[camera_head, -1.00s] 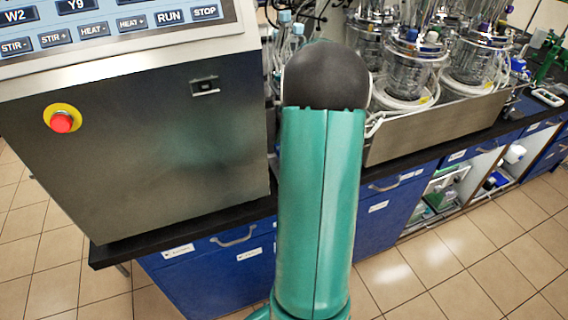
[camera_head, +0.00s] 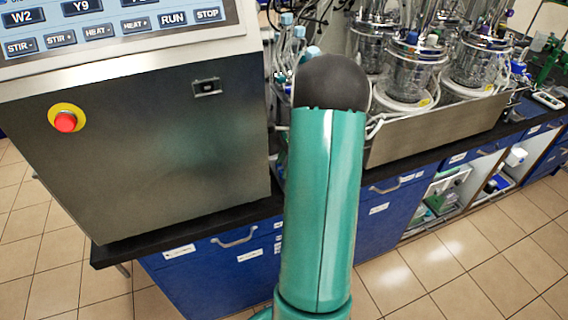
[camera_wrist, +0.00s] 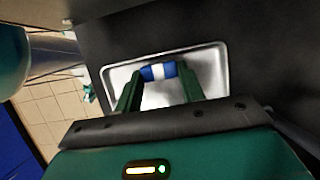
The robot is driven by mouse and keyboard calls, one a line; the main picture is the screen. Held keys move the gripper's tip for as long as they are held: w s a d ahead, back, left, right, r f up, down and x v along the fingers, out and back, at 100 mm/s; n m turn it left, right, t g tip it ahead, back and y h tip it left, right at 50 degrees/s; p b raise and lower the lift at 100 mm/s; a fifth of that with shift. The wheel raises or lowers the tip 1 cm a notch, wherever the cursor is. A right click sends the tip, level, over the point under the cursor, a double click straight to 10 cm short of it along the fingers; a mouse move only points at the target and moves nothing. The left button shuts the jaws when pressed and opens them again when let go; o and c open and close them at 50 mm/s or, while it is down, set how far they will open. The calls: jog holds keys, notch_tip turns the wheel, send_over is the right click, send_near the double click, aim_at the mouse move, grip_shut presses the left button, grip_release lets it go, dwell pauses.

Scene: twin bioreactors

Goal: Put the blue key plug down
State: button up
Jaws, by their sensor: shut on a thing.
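In the wrist view the blue key plug (camera_wrist: 148,73), blue with a white band, sits between the fingertips of my gripper (camera_wrist: 158,76). The two dark green fingers are shut on it. Behind it is a shallow silver tray (camera_wrist: 210,62) on a dark surface. The plug appears in front of or over the tray; I cannot tell whether it touches the tray floor. In the head view my arm hides the area behind it, and neither the gripper nor the plug shows.
In the head view a steel control cabinet (camera_head: 150,150) with a red button (camera_head: 65,122) stands at left on the black bench. Glass bioreactor vessels (camera_head: 412,70) stand in a steel trough (camera_head: 435,135) at right. Blue drawers (camera_head: 225,255) are below. The tiled floor in front is clear.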

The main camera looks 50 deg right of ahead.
jog(key=o, duration=1.2)
jog(key=shift+d+r, duration=0.1)
jog(key=shift+r, duration=0.45)
jog(key=v, duration=1.1)
jog(key=shift+s+r, duration=0.1)
jog(key=shift+r, duration=0.1)
jog(key=shift+s, duration=0.1)
